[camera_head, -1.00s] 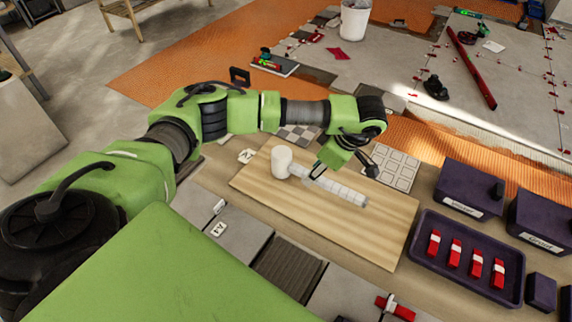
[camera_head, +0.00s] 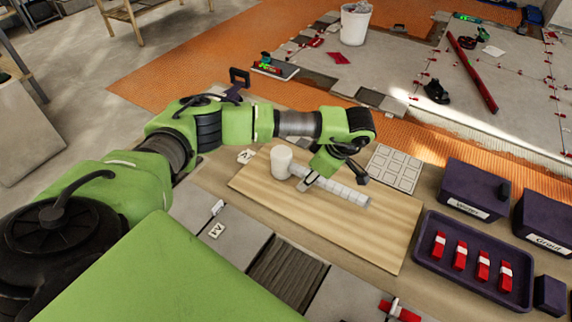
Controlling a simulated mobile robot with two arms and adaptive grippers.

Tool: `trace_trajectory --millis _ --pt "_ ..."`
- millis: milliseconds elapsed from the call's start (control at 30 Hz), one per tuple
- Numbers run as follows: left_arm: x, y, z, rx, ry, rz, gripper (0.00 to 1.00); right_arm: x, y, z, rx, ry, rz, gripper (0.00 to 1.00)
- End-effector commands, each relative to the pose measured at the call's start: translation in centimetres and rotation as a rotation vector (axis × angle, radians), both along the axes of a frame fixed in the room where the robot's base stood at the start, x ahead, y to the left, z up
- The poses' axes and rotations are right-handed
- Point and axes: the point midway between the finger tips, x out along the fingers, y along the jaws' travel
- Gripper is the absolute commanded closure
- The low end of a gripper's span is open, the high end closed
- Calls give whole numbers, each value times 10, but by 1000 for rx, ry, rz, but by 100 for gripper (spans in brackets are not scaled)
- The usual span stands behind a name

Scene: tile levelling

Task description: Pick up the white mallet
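The white mallet (camera_head: 342,193) lies on a light wooden board. Its round head points to the upper left and its segmented handle runs to the lower right. My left gripper (camera_head: 308,184) is low over the handle, near the head end, with a fingertip at the handle. Its own body hides part of the fingers and of the handle, so I cannot tell whether it is open or closed on the handle. The mallet still appears to rest on the board. My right gripper is not in view.
The wooden board (camera_head: 383,238) has bare room in front of the mallet. A dark tray (camera_head: 457,273) with several red-and-white pieces stands to the right, near dark bins (camera_head: 473,188). A light gridded tile (camera_head: 394,168) lies behind the board. Grey tiles (camera_head: 237,236) lie at the front.

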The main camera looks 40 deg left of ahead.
Motion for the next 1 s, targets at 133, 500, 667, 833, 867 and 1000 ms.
trace_trajectory --millis 133,500,667,833,867,1000 --pt "0 0 0 0 1 0 100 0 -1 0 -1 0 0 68" --pt "0 0 3 1 0 1 100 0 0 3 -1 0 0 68" --pt "1 1 16 1 -3 0 100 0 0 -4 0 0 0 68" --pt "-10 -9 48 -2 -3 -6 100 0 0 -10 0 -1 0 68" --pt "-15 -12 55 0 -4 -6 100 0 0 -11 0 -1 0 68" --pt "-36 -29 89 -1 -5 -5 100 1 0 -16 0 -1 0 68"
